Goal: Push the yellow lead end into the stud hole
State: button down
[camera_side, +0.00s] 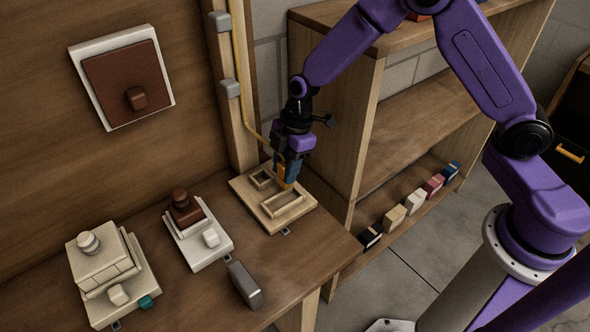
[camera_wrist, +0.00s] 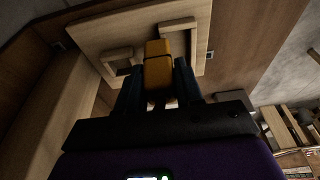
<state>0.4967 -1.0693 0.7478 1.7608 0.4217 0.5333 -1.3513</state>
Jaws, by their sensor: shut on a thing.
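My gripper (camera_side: 288,176) points down over the pale wooden board (camera_side: 299,210) on the bench. It is shut on the yellow lead end (camera_side: 283,182), which sticks out below the dark fingers. In the wrist view the yellow lead end (camera_wrist: 158,62) lies between the fingers, its tip over the pale board (camera_wrist: 128,24). A yellow lead (camera_side: 237,70) runs down the wall post towards my gripper. The board has a small raised frame and a longer one. I cannot make out the stud hole, nor whether the tip touches the board.
A white block with a brown knob (camera_side: 187,208), a grey block (camera_side: 244,284) and a stacked cream unit (camera_side: 99,262) stand left of the board. A brown panel (camera_side: 126,83) hangs on the wall. A shelf unit (camera_side: 360,130) stands close on the right, with several small coloured blocks low down.

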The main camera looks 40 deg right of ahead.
jog(key=shift+w+a, duration=0.45)
jog(key=shift+w, duration=0.6)
jog(key=shift+w+a, duration=0.5)
jog(key=shift+w, duration=0.55)
jog(key=shift+w+a, duration=0.45)
jog(key=shift+w, duration=0.6)
jog(key=shift+d+x, duration=0.15)
jog(key=shift+x, duration=0.45)
jog(key=shift+d+x, duration=0.15)
jog(key=shift+x, duration=0.45)
dwell(0.4)
jog(key=c, duration=0.7)
grip_release()
jog(key=shift+f, duration=0.1)
jog(key=shift+o, duration=0.2)
jog(key=v, duration=1.7)
jog(key=shift+r, duration=0.2)
jog(key=shift+d, duration=0.1)
